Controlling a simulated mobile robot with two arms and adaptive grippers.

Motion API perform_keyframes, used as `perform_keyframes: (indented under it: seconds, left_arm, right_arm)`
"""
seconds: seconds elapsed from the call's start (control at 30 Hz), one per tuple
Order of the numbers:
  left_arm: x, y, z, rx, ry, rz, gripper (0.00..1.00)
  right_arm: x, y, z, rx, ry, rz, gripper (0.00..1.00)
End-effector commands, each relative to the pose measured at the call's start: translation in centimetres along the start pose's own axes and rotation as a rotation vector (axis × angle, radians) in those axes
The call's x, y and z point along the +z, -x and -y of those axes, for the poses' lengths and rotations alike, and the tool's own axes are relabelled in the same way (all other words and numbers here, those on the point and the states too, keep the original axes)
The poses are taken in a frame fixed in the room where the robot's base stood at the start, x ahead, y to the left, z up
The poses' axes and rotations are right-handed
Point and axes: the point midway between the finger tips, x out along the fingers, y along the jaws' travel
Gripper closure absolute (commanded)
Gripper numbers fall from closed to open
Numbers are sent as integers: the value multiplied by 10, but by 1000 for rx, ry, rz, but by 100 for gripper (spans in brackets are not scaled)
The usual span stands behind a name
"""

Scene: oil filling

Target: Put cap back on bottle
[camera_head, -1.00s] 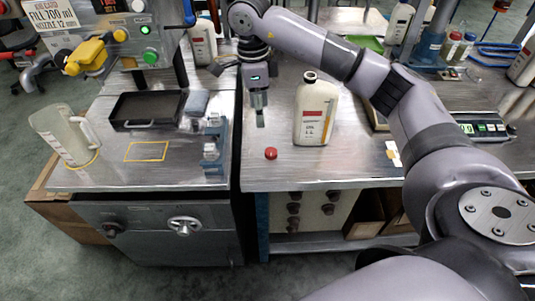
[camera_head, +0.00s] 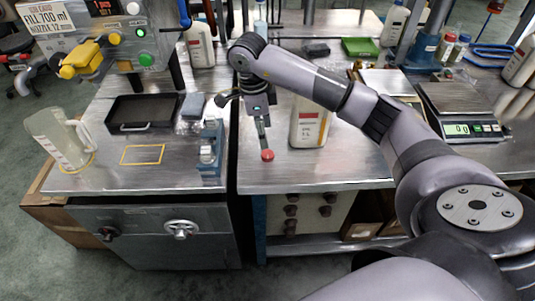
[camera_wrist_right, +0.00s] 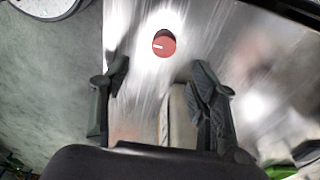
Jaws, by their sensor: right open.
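The red cap (camera_head: 267,155) lies on the metal bench near its front edge; it also shows in the right wrist view (camera_wrist_right: 164,43). The white bottle (camera_head: 308,128) with a red-marked label stands upright to the right of the cap; my right arm hides its top. My right gripper (camera_head: 262,138) points down at the cap, very close to it in the head view. In the right wrist view its fingers (camera_wrist_right: 160,72) are apart, with the cap just beyond the fingertips and nothing gripped. My left gripper is out of view.
On the left bench are a clear jug (camera_head: 58,138), a black tray (camera_head: 142,113) and a blue fixture (camera_head: 211,147). A scale (camera_head: 470,127) reading 0 stands at the right. A green tray (camera_head: 360,47) lies at the back. The bench front around the cap is clear.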

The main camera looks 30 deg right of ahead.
Motion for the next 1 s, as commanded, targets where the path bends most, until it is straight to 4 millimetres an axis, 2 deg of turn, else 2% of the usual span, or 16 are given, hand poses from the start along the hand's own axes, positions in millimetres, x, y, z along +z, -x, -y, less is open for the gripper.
perform_keyframes:
  seconds: [0.1, 0.23, 0.67, 1.0]
  left_arm:
    - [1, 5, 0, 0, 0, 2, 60]
    - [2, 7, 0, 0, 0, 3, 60]
    - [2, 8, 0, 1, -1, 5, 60]
    - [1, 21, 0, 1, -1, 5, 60]
  right_arm:
    - [-1, -21, -1, 4, 1, -2, 45]
    - [0, -34, 0, 1, 0, -1, 45]
    - [0, -41, 1, 2, 0, 0, 45]
    - [0, -85, 7, 2, 0, -1, 45]
